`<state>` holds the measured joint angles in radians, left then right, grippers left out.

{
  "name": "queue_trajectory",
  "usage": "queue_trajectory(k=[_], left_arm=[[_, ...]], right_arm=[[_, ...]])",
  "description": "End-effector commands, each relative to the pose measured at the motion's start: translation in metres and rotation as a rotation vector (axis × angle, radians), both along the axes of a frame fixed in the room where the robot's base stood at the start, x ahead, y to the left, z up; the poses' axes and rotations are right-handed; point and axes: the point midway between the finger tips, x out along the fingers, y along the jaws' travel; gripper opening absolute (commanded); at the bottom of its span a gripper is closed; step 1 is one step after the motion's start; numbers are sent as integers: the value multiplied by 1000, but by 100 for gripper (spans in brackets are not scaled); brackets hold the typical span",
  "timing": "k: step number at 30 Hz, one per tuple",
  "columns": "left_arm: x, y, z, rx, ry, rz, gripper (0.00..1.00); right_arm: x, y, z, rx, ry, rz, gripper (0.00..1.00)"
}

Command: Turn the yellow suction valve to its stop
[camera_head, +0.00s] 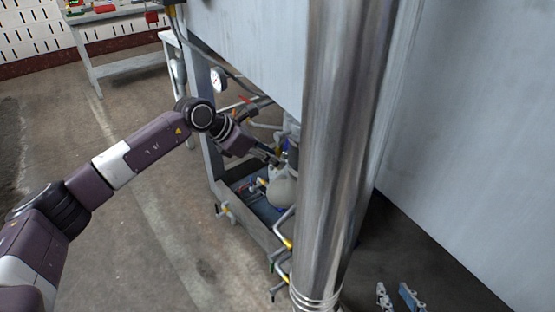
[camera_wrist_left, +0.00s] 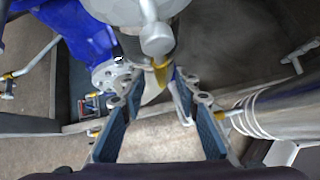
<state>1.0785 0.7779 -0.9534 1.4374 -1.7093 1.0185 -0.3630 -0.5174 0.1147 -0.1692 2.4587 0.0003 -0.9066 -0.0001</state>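My left gripper (camera_head: 272,157) reaches into the frame under the grey machine, beside a grey rounded body (camera_head: 283,190). In the left wrist view its two blue-padded fingers (camera_wrist_left: 158,88) are spread apart. A yellow valve handle (camera_wrist_left: 160,74) shows near the fingertips, below a grey metal knob (camera_wrist_left: 157,40). I cannot tell whether a finger touches the handle. In the head view this handle is not clearly visible near the gripper. My right gripper (camera_head: 397,297) shows only its fingers at the bottom edge, apart and with nothing visible between them.
A thick steel column (camera_head: 340,140) stands right of the left gripper and hides part of the machine. Pipes with yellow fittings (camera_head: 284,240) stick out below. A pressure gauge (camera_head: 218,79) is at the upper left. A workbench (camera_head: 120,50) stands behind; floor at left is free.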

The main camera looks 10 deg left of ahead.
Motion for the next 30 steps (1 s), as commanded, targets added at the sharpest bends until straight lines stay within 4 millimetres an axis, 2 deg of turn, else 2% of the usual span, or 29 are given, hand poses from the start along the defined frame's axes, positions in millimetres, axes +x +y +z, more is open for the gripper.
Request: queue_trajectory(k=[6, 12, 18, 30], left_arm=[[-23, 27, 35, 3, -4, 2, 29], [-39, 43, 58, 2, -3, 2, 29], [-45, 49, 67, 2, -1, 1, 29], [-45, 49, 67, 1, -2, 1, 29]], right_arm=[[0, 0, 0, 0, 1, 0, 27], [0, 0, 0, -1, 1, -1, 27], [0, 0, 0, -1, 1, -1, 27], [0, 0, -1, -1, 1, -1, 27]])
